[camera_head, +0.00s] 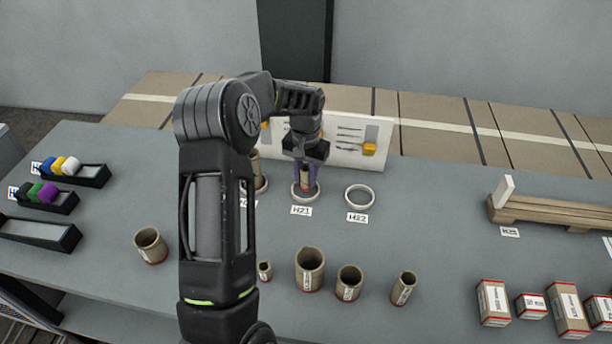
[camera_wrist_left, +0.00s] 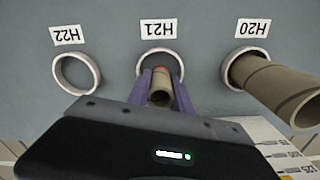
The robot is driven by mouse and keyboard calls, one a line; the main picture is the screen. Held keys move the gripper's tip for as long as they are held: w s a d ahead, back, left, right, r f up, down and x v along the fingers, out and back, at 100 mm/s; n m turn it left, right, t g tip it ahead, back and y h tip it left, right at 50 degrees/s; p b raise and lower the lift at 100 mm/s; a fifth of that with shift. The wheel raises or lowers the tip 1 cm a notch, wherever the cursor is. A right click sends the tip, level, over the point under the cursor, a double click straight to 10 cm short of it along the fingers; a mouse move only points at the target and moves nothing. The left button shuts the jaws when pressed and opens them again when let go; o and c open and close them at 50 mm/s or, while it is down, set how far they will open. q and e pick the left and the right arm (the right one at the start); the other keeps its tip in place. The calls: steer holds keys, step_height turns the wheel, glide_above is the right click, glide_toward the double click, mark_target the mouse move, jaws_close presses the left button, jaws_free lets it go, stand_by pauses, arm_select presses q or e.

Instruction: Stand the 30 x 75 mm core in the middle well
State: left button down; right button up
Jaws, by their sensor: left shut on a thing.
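My left gripper (camera_head: 305,186) points down at the middle well (camera_head: 294,194), the white ring labelled H21. Its purple fingers are shut on a slim brown cardboard core (camera_head: 305,178), which is upright with its lower end at the ring. In the left wrist view the core (camera_wrist_left: 160,93) sits between the fingers, over or inside the H21 ring (camera_wrist_left: 141,64). Whether it touches the well floor is hidden. The H22 well (camera_head: 359,197) is empty. A wider core (camera_wrist_left: 280,88) stands in the H20 well (camera_wrist_left: 228,72). My right gripper is out of view.
Several loose cores stand in front, including a wide one (camera_head: 309,268) and a narrower one (camera_head: 404,288). Another core (camera_head: 150,245) is at the left. A white tool board (camera_head: 378,135) stands behind the wells. Small cartons (camera_head: 493,302) and a wooden pallet (camera_head: 550,212) are at the right.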

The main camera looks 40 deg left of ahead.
mark_target(306, 168)
arm_select(q)
steer(key=shift+f+b, duration=0.35)
steer(key=shift+f, duration=0.45)
steer(key=shift+f+b, duration=0.75)
steer(key=shift+f, duration=0.05)
steer(key=c, duration=1.1)
jaws_free()
step_height(306, 168, up, 8)
steer(key=p, duration=0.4)
steer(key=shift+d+r+p, duration=0.1)
steer(key=shift+r+p, duration=0.1)
steer(key=shift+p, duration=0.15)
steer(key=shift+r, duration=0.4)
